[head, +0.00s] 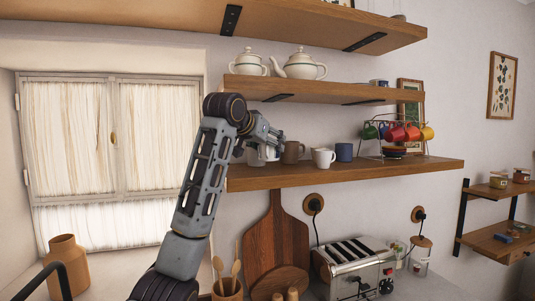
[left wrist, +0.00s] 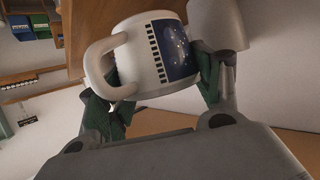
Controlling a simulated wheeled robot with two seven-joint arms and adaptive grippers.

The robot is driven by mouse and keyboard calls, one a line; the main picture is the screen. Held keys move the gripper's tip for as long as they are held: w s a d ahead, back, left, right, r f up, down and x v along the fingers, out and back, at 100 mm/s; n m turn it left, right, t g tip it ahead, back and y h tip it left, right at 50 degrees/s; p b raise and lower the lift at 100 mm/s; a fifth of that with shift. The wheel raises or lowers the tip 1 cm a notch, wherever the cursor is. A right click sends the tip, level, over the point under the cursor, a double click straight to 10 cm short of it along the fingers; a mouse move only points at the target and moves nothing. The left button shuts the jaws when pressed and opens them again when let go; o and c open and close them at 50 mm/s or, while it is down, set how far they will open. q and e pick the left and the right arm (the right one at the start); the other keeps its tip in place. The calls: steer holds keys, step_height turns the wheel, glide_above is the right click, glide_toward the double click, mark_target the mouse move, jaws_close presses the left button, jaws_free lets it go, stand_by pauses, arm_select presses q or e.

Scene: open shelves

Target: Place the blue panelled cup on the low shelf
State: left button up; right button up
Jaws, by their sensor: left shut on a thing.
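The blue panelled cup (left wrist: 152,55) is a white mug with a dark blue starry panel and a film-strip edge. In the left wrist view my left gripper (left wrist: 160,84) is shut on it, with green finger pads on either side; its handle points left. In the head view my left gripper (head: 270,140) is over the left end of the low shelf (head: 350,174). Pale cup shapes show beneath it, but I cannot tell which is the held cup, or whether that cup touches the shelf. My right gripper is not in view.
On the low shelf, a brown mug (head: 292,152), a white mug (head: 323,158) and a blue cup (head: 344,152) stand right of my gripper, then a rack with coloured cups (head: 404,133). A plain pale cup (left wrist: 216,22) is close beside the held one. Teapots (head: 304,66) stand above.

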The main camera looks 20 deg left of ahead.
mark_target(263, 151)
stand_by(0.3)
arm_select(q)
steer(key=shift+f, duration=0.4)
step_height(263, 151, down, 2)
steer(key=shift+p, duration=0.35)
steer(key=shift+w+a+f+p, duration=0.1)
steer(key=shift+f+p, duration=0.2)
steer(key=shift+p, duration=0.05)
steer(key=shift+f, duration=0.2)
steer(key=o, duration=1.1)
steer(key=shift+o, duration=0.2)
